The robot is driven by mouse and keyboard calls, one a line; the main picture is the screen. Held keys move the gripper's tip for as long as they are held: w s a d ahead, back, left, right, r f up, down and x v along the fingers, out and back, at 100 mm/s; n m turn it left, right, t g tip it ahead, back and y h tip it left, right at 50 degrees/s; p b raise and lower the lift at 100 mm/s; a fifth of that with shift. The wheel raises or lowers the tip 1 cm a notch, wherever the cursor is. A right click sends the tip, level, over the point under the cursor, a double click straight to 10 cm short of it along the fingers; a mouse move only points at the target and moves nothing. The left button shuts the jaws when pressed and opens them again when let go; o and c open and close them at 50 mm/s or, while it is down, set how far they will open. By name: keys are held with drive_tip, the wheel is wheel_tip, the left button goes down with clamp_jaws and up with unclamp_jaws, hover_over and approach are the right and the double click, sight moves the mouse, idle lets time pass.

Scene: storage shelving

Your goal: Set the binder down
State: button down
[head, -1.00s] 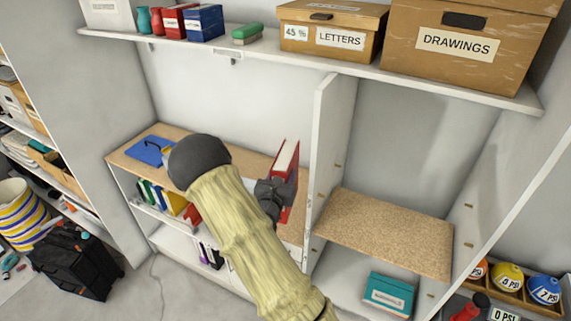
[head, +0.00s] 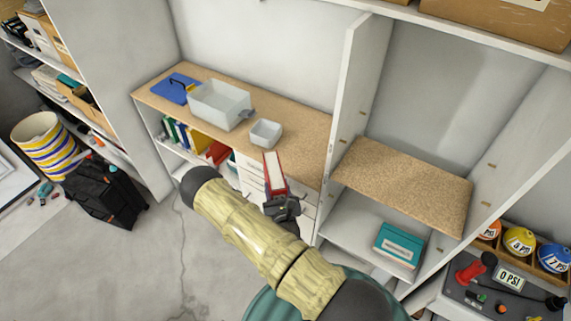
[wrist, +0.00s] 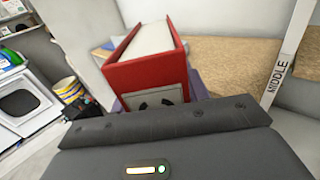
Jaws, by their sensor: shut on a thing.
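A red binder (head: 275,174) with white pages is held in my gripper (head: 281,207), in front of the cork-topped counter. The head view looks down on it, with its far end close to the counter's front edge; I cannot tell whether it touches. In the wrist view the red binder (wrist: 146,66) stands out ahead of the gripper, its red end facing the camera and its white page block on top. My gripper is shut on the binder. The fingertips are partly hidden.
The cork counter (head: 300,137) holds a clear bin (head: 219,104), a small white tub (head: 265,133) and a blue clipboard (head: 178,88). Its right end is bare, beside an upright white panel (head: 352,95). An empty cork shelf (head: 402,185) lies right of the panel, above a teal box (head: 398,245).

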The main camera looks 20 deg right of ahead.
drive_tip(key=f+b, duration=0.3)
drive_tip(key=f, duration=0.2)
drive_tip(key=s+a+f+n+y+b, duration=0.1)
drive_tip(key=f+b, duration=0.3)
drive_tip(key=s+a+f+y+b, duration=0.1)
drive_tip(key=f+b, duration=0.3)
drive_tip(key=f, duration=0.1)
drive_tip(key=shift+s+a+f, duration=0.15)
drive_tip(key=shift+f, duration=0.15)
